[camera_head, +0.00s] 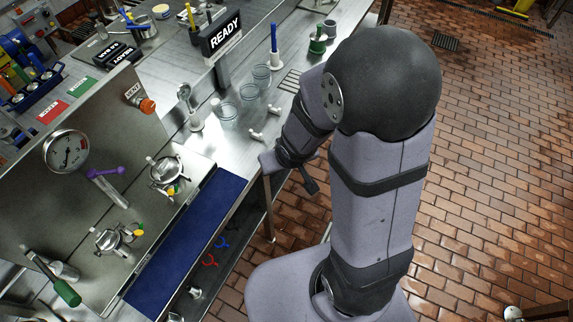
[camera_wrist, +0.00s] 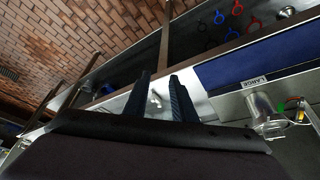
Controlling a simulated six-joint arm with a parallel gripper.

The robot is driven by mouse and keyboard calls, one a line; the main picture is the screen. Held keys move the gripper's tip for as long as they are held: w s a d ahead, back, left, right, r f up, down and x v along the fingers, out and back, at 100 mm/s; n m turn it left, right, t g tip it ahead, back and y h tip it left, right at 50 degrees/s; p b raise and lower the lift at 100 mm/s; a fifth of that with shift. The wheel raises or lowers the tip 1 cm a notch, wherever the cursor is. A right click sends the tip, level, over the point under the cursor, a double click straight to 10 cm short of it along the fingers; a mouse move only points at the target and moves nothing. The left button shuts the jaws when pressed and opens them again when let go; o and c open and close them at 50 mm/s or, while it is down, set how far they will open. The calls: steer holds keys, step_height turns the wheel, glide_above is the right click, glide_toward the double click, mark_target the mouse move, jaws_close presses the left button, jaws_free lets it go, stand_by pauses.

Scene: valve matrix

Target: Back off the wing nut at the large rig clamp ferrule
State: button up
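In the wrist view, a plate marked LARGE (camera_wrist: 256,83) sits beside a silvery clamp ferrule (camera_wrist: 264,108) at the right. A small wing nut with a green and a yellow part (camera_wrist: 297,112) shows beside that ferrule. In the head view, this is probably the upper clamp ferrule (camera_head: 165,168) on the steel rig, with its wing nut (camera_head: 172,190) at its lower side; the label is not readable there. My gripper (camera_head: 308,180) hangs by the bench edge, well right of the rig. In the wrist view, its two dark fingers (camera_wrist: 160,88) are apart with nothing held.
A second clamp ferrule (camera_head: 113,240) stands lower on the rig, near a gauge (camera_head: 67,151) and a purple lever (camera_head: 103,172). A blue mat (camera_head: 190,243) lies along the rig's front.

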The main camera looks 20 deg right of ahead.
steer(key=shift+s+d+r+g, duration=0.35)
steer(key=shift+s+d, duration=0.1)
steer(key=shift+s, duration=0.25)
steer(key=shift+w+a, duration=0.1)
steer(key=n+t+y+p, duration=0.2)
steer(key=n+t+y, duration=0.2)
steer(key=y, duration=0.8)
glide_toward(174, 197)
steer(key=w+a, duration=0.2)
steer(key=a, duration=0.1)
steer(key=shift+w+a+f+b, duration=0.1)
steer(key=shift+a+f+b, duration=0.1)
steer(key=shift+f+b, duration=0.15)
steer(key=shift+w+a+f+b, duration=0.15)
steer(key=shift+a+f+b, duration=0.1)
steer(key=shift+f, duration=0.2)
steer(key=shift+h, duration=0.3)
steer(key=x, duration=0.4)
steer(key=shift+w+a+r+p, duration=0.1)
steer(key=shift+w+a+p, duration=0.1)
steer(key=shift+a+p, duration=0.2)
steer(key=shift+w+a+f, duration=0.35)
steer(key=shift+a, duration=0.1)
